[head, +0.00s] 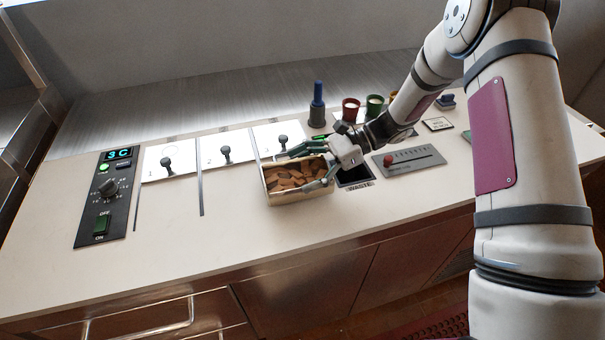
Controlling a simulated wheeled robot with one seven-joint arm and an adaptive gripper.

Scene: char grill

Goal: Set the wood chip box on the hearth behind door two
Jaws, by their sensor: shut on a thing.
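The wood chip box (296,197) is an open, light box filled with brown chips, at the middle of the counter in the head view. My gripper (318,168) reaches in from the right and is shut on the box's right side. I cannot tell whether the box touches the counter. Door two (227,149) is the middle of three white panels, marked 2, with a dark knob handle; it looks shut. The hearth behind it is hidden. Door one (167,160) is to its left. Door three (279,138) is just behind the box and partly covered by it.
A control panel (107,196) reading 3C is at the left. A waste slot (355,177) and a slider plate (409,159) lie right of the box. A blue-topped bottle (317,105), a red cup (351,109) and a green cup (375,105) stand behind. The front left counter is clear.

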